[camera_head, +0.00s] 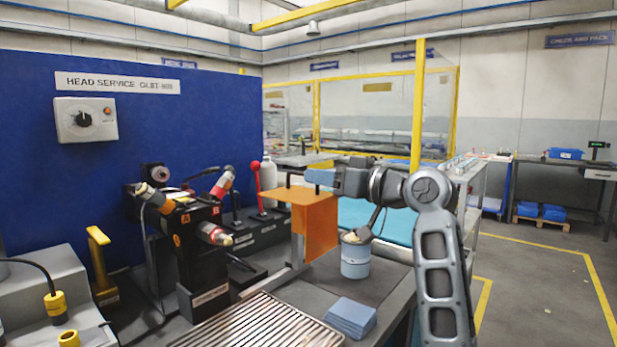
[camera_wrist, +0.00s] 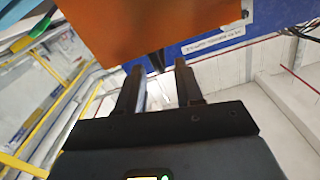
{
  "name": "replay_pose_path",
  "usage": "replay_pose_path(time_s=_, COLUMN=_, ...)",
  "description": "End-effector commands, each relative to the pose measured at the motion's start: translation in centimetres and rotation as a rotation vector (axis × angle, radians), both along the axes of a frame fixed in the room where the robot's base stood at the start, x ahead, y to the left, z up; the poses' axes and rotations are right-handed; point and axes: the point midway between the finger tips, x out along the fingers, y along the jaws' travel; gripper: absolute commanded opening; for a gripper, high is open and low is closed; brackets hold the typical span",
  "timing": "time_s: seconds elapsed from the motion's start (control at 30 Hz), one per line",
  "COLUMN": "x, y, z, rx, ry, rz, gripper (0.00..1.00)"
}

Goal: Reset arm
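My arm (camera_head: 437,225) rises at the right of the bench in the head view and bends left at the top. Its wrist end reaches toward an orange panel (camera_head: 320,228), and the fingertips are hard to make out there. In the wrist view my gripper (camera_wrist: 158,82) has its two dark fingers apart, with nothing held between them. The orange panel (camera_wrist: 150,25) fills the top of that view, close beyond the fingers. Whether they touch it, I cannot tell.
A blue-grey canister (camera_head: 355,260) and a stack of blue cloths (camera_head: 351,316) are on the bench below my arm. A slatted grate (camera_head: 262,325) lies in front. A black fixture with coloured nozzles (camera_head: 195,245) stands left. Open floor (camera_head: 540,290) is at right.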

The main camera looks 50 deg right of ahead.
Motion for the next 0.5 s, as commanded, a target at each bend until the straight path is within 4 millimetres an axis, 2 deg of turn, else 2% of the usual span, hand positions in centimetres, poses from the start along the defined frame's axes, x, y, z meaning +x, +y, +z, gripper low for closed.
replay_pose_path(time_s=0.2, x=-1.8, y=0.0, z=0.0, rx=0.0, ry=0.0, rz=-0.001, gripper=0.36)
replay_pose_path(time_s=0.5, x=-1.9, y=0.0, z=0.0, rx=0.0, ry=0.0, rz=0.0, gripper=0.36)
